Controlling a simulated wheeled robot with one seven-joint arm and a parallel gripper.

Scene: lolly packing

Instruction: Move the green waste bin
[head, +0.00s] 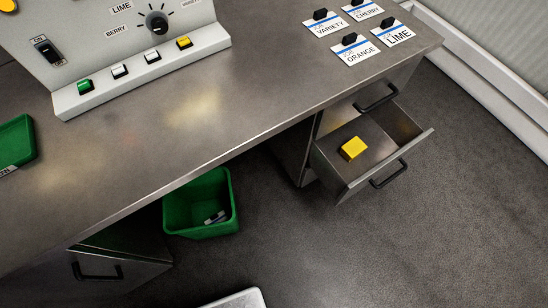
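The green waste bin (226,207) stands on the floor under the front edge of the metal counter. A few small dark and light items lie in the bottom of the bin. My gripper is not in view.
An open drawer (352,186) with a yellow block (353,148) juts out right of the bin. A cabinet (118,270) stands left of it. The metal counter (250,110) carries a control panel (130,50), a green tray (15,143) and label cards. Floor at right is clear.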

